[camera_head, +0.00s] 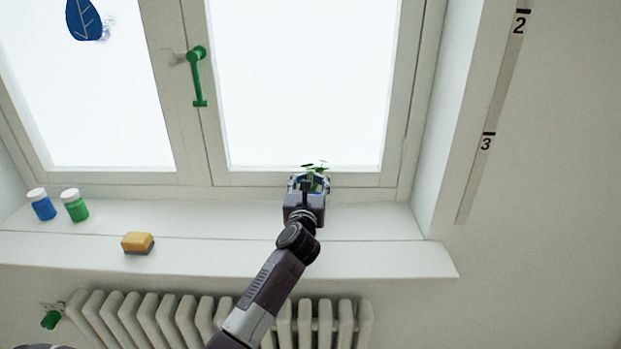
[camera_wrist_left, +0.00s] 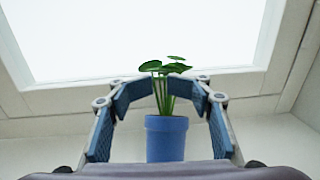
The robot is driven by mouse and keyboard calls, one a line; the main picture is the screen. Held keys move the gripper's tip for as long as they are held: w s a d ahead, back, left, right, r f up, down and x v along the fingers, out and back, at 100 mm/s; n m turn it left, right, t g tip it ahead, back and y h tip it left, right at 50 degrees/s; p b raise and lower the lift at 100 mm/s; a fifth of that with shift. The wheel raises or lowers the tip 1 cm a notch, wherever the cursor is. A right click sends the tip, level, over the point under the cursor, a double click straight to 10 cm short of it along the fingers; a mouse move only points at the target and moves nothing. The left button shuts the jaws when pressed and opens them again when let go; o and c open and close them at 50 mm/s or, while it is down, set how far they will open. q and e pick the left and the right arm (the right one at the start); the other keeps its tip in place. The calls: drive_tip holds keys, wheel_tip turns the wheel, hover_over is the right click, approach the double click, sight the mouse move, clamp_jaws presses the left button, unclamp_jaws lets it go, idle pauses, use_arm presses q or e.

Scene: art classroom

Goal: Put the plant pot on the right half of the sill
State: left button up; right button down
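The plant pot is blue with green leaves; in the left wrist view the pot (camera_wrist_left: 166,140) is upright between the fingers. Its base is hidden by the gripper body. In the head view only its leaves (camera_head: 315,167) show clearly above my left gripper (camera_head: 308,184). That gripper is over the right half of the window sill (camera_head: 375,222), near the window frame. In the left wrist view my left gripper (camera_wrist_left: 163,100) is open, with gaps between the pot and both fingers. I cannot tell whether the pot's base touches the sill. My right gripper is not in view.
On the left part of the sill stand a blue jar (camera_head: 42,206), a green jar (camera_head: 76,207) and a yellow and grey sponge (camera_head: 137,243). The sill is clear right of my gripper up to the side wall. A radiator (camera_head: 150,318) is below.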

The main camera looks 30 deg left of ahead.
use_arm(q)
drive_tip(key=o, duration=0.3)
drive_tip(key=shift+o, duration=0.2)
drive_tip(key=shift+r, duration=0.1)
drive_tip(key=shift+r, duration=0.1)
